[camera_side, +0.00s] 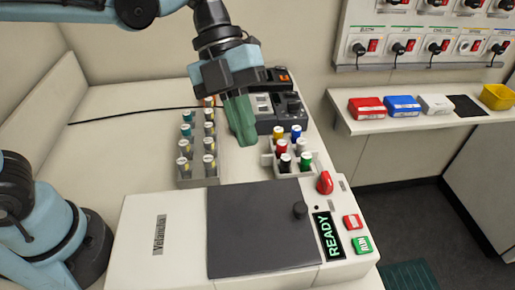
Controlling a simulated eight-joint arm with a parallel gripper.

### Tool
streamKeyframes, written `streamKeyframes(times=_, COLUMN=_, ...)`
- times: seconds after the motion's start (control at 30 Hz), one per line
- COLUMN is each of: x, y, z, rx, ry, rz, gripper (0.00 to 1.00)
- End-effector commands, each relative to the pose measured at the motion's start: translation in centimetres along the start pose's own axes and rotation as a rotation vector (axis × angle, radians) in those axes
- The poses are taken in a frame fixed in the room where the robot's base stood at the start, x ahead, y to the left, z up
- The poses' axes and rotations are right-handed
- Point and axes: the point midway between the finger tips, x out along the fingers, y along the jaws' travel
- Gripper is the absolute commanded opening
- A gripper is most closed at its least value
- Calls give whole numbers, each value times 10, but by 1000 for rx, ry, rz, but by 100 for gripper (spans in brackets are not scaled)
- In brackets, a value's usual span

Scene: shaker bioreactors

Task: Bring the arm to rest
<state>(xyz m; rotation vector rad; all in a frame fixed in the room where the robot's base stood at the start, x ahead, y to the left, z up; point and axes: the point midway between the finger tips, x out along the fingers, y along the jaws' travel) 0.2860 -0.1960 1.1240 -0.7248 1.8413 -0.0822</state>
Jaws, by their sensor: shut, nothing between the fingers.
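My gripper (242,122) hangs from my arm near the top middle of the side view, fingers pointing down. Its green fingers are together with nothing between them. It is above the bench, between a left rack (184,183) of tubes and a right rack (268,161) of bottles with coloured caps. Whether it touches anything cannot be told, but it looks apart from both racks.
A white shaker machine (155,235) with a dark closed lid (262,235) and a READY display (328,236) stands in front. Dark devices (285,108) sit behind the gripper. A wall shelf (420,125) at right holds coloured boxes. A black cable (130,114) lies on the bench.

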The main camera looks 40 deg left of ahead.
Motion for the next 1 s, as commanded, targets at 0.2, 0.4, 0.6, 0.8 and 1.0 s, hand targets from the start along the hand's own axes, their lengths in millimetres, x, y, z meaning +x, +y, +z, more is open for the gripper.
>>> streamKeyframes(times=0.2, x=-16, y=1, z=0, rx=-7, ry=-2, rz=1, gripper=0)
streamKeyframes(times=0.4, x=-21, y=16, z=8, rx=-231, ry=-86, rz=-16, gripper=0)
streamKeyframes(times=0.6, x=-26, y=48, z=26, rx=-703, ry=-256, rz=-103, gripper=0)
streamKeyframes(times=0.8, x=-33, y=82, z=44, rx=-1172, ry=-405, rz=-270, gripper=0)
streamKeyframes(times=1.0, x=-40, y=117, z=58, rx=-1604, ry=-504, rz=-516, gripper=0)
